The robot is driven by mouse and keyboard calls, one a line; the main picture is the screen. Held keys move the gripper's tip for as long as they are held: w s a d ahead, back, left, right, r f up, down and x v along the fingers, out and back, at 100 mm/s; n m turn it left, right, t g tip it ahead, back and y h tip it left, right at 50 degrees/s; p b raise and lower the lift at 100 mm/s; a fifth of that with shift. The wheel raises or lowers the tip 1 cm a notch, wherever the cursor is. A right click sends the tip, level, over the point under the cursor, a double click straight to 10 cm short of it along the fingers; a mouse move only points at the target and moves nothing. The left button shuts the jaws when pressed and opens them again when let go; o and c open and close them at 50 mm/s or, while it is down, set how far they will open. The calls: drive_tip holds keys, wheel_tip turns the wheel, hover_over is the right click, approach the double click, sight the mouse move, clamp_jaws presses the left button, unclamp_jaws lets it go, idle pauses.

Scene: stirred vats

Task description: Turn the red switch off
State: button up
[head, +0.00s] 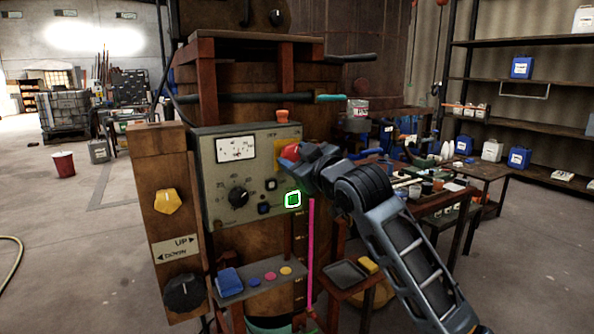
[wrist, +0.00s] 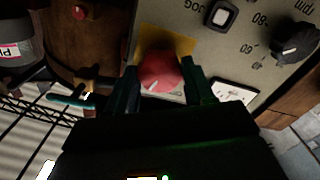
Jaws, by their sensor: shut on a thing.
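The red switch (head: 289,151) is a round red knob on a yellow plate (head: 279,160) at the right side of a grey control panel (head: 216,190). In the wrist view the red switch (wrist: 160,70) sits between my two fingers, with a short white mark on its face near the lower edge. My gripper (head: 298,154) reaches it from the right and is shut on it, one finger on each side. In the head view my gripper hides part of the switch and plate.
The panel also holds a meter (head: 236,149), a black dial (head: 238,196) and a lit green button (head: 293,200). A wooden post (head: 160,220) with a yellow knob (head: 167,201) stands at the left. A cluttered table (head: 440,205) is at the right; open floor lies at the left.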

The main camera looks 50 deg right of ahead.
drive_tip(key=n+b, duration=0.5)
drive_tip(key=n, duration=0.1)
drive_tip(key=shift+f, duration=0.15)
drive_tip(key=n+b, duration=0.3)
drive_tip(key=n, duration=0.3)
drive_tip(key=shift+b, duration=0.35)
drive_tip(key=shift+r+n, duration=0.2)
drive_tip(key=shift+n, duration=0.1)
drive_tip(key=o, duration=1)
drive_tip(key=shift+o, duration=0.2)
drive_tip(key=v, duration=0.7)
drive_tip(key=shift+s+b, duration=0.35)
drive_tip(key=shift+s, duration=0.05)
drive_tip(key=shift+a, duration=0.2)
